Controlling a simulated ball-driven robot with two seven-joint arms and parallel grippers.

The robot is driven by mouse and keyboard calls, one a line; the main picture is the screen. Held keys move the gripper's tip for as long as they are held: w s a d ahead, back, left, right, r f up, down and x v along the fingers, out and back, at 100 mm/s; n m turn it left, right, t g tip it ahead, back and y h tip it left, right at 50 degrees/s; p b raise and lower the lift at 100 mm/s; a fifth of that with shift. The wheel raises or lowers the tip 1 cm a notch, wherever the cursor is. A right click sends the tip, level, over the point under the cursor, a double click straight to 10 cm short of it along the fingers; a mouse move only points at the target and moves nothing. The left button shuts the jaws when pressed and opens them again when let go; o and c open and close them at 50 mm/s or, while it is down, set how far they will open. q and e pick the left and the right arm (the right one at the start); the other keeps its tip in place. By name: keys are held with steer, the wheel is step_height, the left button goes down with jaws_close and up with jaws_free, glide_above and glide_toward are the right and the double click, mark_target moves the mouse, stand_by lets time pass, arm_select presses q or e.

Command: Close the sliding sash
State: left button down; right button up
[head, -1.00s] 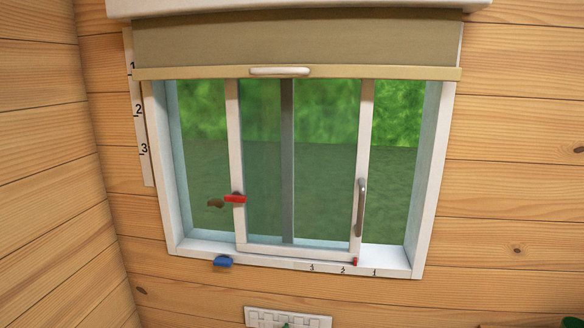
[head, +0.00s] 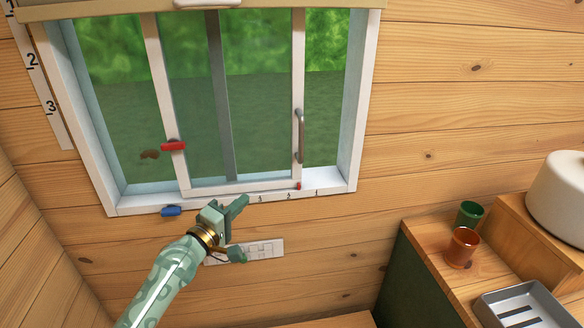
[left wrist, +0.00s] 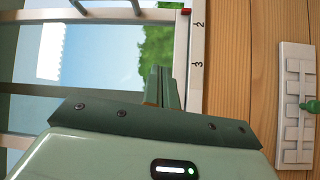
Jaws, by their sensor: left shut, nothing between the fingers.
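The sliding sash (head: 299,85) is a white-framed pane standing partway along the window frame (head: 357,120). Open gaps show on both sides of it. A grey vertical handle (head: 300,136) is on its right stile, and a red catch (head: 174,146) is on its left stile. A small red marker (head: 298,186) sits at its lower right corner, above the numbered sill scale (head: 274,197). My left gripper (head: 240,203) is shut and empty, just below the sill and left of the handle. Its shut fingers (left wrist: 162,88) also show in the left wrist view. My right gripper is out of view.
A blue piece (head: 171,211) is on the lower frame. A white slotted plate (head: 265,249) is on the wall below. To the right, a counter holds a green cup (head: 470,214), a brown cup (head: 462,247) and a metal tray (head: 571,315). The wall right of the window is clear.

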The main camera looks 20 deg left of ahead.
arm_select(q)
steer(key=w+d+r+n, duration=0.1)
steer(key=w+d, duration=0.1)
steer(key=w, duration=0.1)
steer(key=w+d+r+n, duration=0.1)
steer(key=w+d+r, duration=0.1)
steer(key=w+d, duration=0.1)
steer(key=w+d+r+n+h, duration=0.1)
steer(key=w+d+r, duration=0.1)
steer(key=w, duration=0.2)
steer(key=shift+w+d+r, duration=0.1)
steer(key=shift+w+d, duration=0.05)
steer(key=shift+w, duration=0.05)
steer(key=shift+w+d, duration=0.15)
steer(key=shift+d, duration=0.2)
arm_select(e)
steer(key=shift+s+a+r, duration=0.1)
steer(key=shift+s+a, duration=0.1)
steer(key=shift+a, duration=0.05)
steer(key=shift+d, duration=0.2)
